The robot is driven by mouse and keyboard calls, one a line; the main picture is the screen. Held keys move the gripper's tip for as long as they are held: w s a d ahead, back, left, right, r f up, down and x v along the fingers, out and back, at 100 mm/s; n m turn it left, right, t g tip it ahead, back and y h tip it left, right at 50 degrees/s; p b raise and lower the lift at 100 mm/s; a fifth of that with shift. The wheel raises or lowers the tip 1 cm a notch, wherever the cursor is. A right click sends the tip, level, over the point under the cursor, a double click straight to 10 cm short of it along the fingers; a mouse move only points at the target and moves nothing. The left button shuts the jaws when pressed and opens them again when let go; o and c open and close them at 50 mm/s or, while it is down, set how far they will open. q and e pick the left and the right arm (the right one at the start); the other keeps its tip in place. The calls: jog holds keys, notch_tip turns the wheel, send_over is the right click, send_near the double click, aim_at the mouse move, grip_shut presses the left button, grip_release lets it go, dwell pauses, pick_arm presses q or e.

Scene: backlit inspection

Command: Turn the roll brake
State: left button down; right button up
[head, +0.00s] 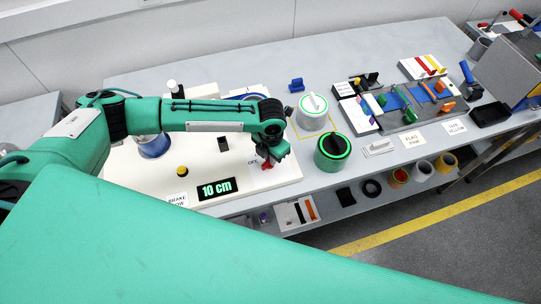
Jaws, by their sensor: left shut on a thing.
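My left gripper (275,153) reaches down from the end of my green arm at the right side of a white panel (232,173). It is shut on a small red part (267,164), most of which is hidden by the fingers. This red part looks like the roll brake handle, but I cannot make out its full shape or angle. A small printed label lies just left of it, partly covered. My right gripper is not in view.
The panel also bears a display (217,188) reading 10 cm and a yellow-black knob (182,171). Close to my gripper's right stand a green-black round container (332,152) and a white lidded one (312,112). Trays and tools fill the bench's right side.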

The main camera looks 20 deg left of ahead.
pick_arm(q)
jog(key=c, duration=1.5)
grip_release()
jog(key=shift+r+b, duration=0.3)
jog(key=shift+r, duration=0.25)
notch_tip(320, 180, up, 13)
jog(key=b, duration=0.3)
jog(key=shift+f, duration=0.15)
